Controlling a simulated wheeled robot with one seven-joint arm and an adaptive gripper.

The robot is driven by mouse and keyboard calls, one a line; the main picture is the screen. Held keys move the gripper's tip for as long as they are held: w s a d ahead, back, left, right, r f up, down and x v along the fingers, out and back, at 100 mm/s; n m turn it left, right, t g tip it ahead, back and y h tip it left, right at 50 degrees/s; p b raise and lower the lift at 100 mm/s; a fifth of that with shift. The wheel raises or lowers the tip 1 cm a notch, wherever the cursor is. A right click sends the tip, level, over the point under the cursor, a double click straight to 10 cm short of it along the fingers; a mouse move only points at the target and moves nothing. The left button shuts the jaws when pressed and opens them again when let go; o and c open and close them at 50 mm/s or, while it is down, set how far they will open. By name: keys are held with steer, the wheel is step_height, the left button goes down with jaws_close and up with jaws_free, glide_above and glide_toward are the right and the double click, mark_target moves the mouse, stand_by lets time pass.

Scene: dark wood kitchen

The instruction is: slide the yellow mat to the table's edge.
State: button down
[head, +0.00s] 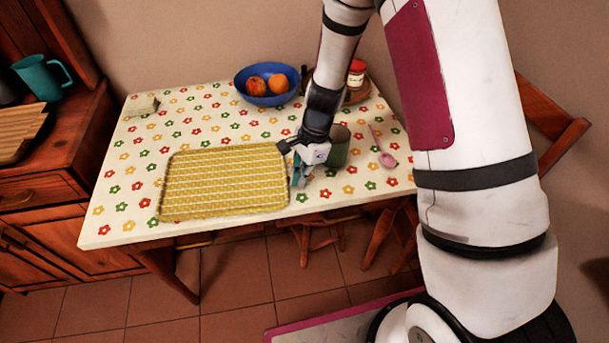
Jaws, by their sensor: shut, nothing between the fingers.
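The yellow mat (222,182) is a flat woven rectangle with rounded corners. It lies on the flower-patterned table (115,225) near the front edge, with a strip of tabletop showing between the mat and that edge. My gripper (297,184) is shut and empty, pointing down at the mat's right end. It looks close to the mat's right edge; I cannot tell whether it touches the mat or the table. Part of the mat's upper right corner is near my wrist.
A dark green mug (340,147) stands just right of my gripper, with a pink spoon (383,150) beyond it. A blue bowl of fruit (257,94), a red-lidded jar (356,73) and a small pale block (142,105) stand toward the back. The tabletop left of the mat is clear.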

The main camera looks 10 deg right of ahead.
steer(key=shift+s+a+p, duration=0.25)
steer(key=shift+a+p, duration=0.05)
steer(key=shift+a, duration=0.75)
steer(key=shift+w+d, duration=0.15)
steer(key=shift+d, duration=0.45)
steer(key=d, duration=0.3)
steer(key=shift+w, duration=0.4)
steer(key=v, duration=1)
steer(key=shift+a, duration=0.2)
